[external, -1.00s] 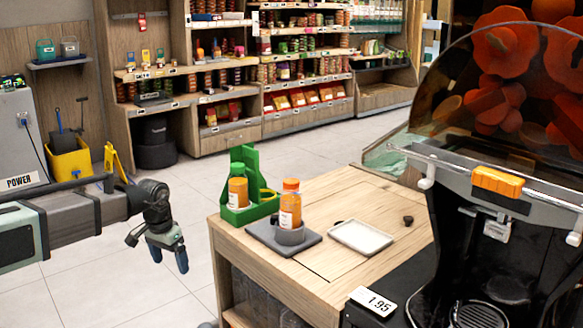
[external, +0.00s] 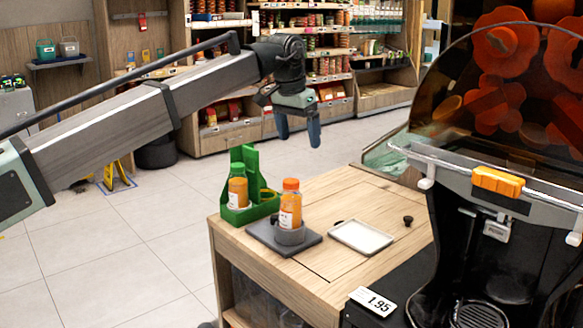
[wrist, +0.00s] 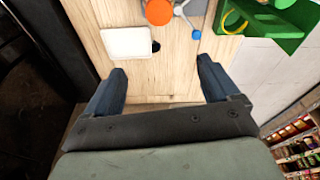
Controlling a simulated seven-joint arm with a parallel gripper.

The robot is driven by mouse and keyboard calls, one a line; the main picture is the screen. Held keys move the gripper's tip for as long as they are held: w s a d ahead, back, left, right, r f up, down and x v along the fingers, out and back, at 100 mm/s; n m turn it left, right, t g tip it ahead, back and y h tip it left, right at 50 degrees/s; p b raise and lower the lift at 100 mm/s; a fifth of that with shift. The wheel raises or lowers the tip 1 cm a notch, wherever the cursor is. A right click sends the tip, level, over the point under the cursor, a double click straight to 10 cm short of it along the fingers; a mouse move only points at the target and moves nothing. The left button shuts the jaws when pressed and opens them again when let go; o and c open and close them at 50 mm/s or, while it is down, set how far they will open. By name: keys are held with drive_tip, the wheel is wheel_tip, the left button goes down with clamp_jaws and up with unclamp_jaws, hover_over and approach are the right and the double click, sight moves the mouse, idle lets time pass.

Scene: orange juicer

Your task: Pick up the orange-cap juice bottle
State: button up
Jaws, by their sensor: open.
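The orange-cap juice bottle (external: 290,204) stands upright in a round grey holder (external: 289,236) on a dark grey square base on the wooden counter. In the wrist view its orange cap (wrist: 159,11) shows at the top edge, beyond my fingertips. My gripper (external: 299,142) is open and empty, pointing down, well above the bottle in the external view. In the wrist view my gripper (wrist: 161,68) has its two blue fingers spread wide over bare wood.
A green-cap bottle (external: 237,188) stands in a green carrier (external: 265,209) left of the orange-cap bottle. A white tray (external: 361,237) lies to its right, with a small dark knob (external: 408,220) beyond. The large juicer machine (external: 470,200) fills the right side.

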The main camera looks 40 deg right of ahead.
sight(291, 181)
drive_tip(key=f, duration=0.4)
drive_tip(key=a+f+y, duration=0.1)
drive_tip(key=f, duration=0.4)
drive_tip(key=a+f+n+y, duration=0.1)
drive_tip(key=f, duration=0.4)
idle(0.4)
drive_tip(key=shift+c, duration=0.5)
clamp_jaws()
